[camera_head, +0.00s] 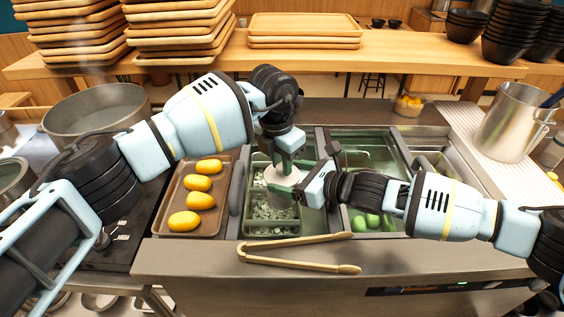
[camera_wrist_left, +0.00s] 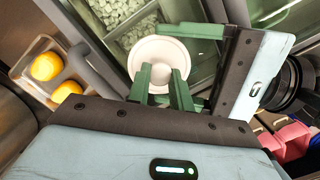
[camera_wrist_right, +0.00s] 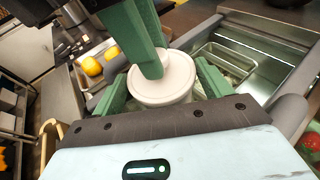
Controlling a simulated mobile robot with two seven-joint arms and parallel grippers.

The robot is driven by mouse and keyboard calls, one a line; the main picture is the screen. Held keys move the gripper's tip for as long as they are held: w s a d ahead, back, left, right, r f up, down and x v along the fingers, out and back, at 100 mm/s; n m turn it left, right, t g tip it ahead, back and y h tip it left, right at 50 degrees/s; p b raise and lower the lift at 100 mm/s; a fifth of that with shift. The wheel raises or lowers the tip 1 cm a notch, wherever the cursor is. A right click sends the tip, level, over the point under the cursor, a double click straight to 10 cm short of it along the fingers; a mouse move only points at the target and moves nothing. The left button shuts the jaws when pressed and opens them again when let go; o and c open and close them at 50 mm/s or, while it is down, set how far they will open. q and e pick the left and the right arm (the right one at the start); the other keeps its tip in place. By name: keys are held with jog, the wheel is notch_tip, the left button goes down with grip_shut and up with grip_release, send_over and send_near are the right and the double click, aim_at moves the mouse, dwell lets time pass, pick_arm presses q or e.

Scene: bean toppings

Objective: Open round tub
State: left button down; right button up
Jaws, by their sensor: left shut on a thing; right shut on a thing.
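The round tub (camera_head: 281,177) is small and white and is held above the green-walled well of pale chopped pieces. Its pale lid (camera_wrist_left: 158,51) is round with a raised middle. My left gripper (camera_head: 286,165) comes down from above and is shut on the lid's knob. My right gripper (camera_head: 294,189) comes in from the right and is shut on the tub's side. In the right wrist view the tub (camera_wrist_right: 161,97) sits between the green fingers, with a left finger on its top. The lid appears to rest on the tub; I cannot tell if there is a gap.
A brown tray (camera_head: 184,218) with several yellow pieces lies to the left. Wooden tongs (camera_head: 300,262) lie on the front counter edge. Metal wells (camera_head: 372,152) stand to the right, one with green items. A large pot (camera_head: 97,112) stands at left and a steel pot (camera_head: 511,122) at right.

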pick_arm(q)
jog(key=shift+d+r, duration=0.25)
jog(key=shift+r, duration=0.85)
pick_arm(e)
jog(key=shift+d+f, duration=0.25)
jog(key=shift+f, duration=0.35)
pick_arm(q)
jog(key=shift+a+f, duration=0.1)
jog(key=shift+f, duration=0.1)
pick_arm(e)
jog(key=shift+s+a+r, duration=0.1)
pick_arm(q)
jog(key=shift+r+g+h, duration=0.3)
jog(key=shift+g+h, duration=0.3)
pick_arm(e)
jog(key=shift+r, duration=0.1)
jog(key=shift+a, duration=0.1)
pick_arm(q)
jog(key=shift+r, duration=0.1)
jog(key=shift+r+t+y, duration=0.5)
jog(key=shift+t+y, duration=0.1)
pick_arm(e)
jog(key=shift+r, duration=0.15)
pick_arm(q)
jog(key=c, duration=2.2)
grip_release()
jog(key=c, duration=1.7)
grip_release()
jog(key=shift+a, duration=0.1)
